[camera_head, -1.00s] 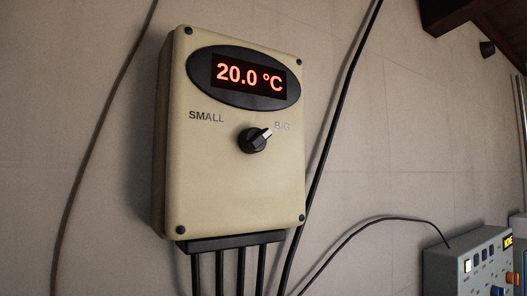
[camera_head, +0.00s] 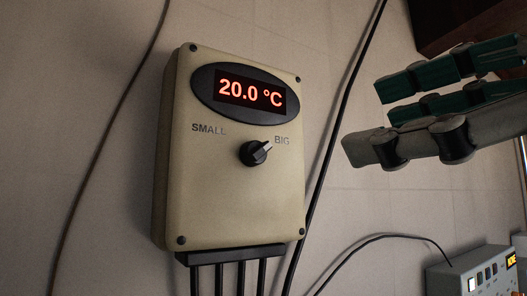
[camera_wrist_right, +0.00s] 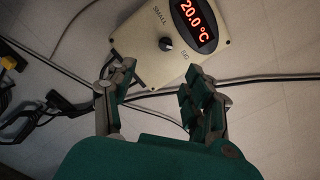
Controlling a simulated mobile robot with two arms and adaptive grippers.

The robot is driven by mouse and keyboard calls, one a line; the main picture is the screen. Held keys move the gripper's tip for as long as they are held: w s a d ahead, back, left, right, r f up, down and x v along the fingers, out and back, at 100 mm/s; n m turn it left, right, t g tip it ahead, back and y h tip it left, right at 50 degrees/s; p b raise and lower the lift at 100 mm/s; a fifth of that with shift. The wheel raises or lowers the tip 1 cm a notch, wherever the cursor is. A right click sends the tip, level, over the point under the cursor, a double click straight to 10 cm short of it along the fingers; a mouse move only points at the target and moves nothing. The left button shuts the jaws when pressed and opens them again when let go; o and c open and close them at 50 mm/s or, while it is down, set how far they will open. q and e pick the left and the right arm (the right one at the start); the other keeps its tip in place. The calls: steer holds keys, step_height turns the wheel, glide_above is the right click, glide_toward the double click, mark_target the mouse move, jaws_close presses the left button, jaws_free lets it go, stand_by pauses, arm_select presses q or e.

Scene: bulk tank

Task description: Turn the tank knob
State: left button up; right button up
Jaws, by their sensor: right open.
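The black tank knob (camera_head: 256,152) sits in the middle of a beige control box (camera_head: 235,205) on the wall. My right gripper (camera_head: 372,120) is at the right of the head view, open and empty, apart from the box. In the right wrist view the knob (camera_wrist_right: 166,44) shows beyond and between the open fingers (camera_wrist_right: 155,85). My left gripper is in neither view.
Black cables (camera_head: 228,275) run down from the box's bottom edge. Another dark cable (camera_head: 336,125) passes along its right side. A grey panel with buttons (camera_head: 480,272) is at the lower right. The wall in front of the knob is unobstructed.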

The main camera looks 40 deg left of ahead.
steer(key=t, duration=0.1)
steer(key=p, duration=0.7)
glide_toward(264, 152)
steer(key=x, duration=0.9)
steer(key=shift+r, duration=0.1)
steer(key=shift+w+a, duration=0.15)
steer(key=shift+a, duration=0.35)
jaws_close()
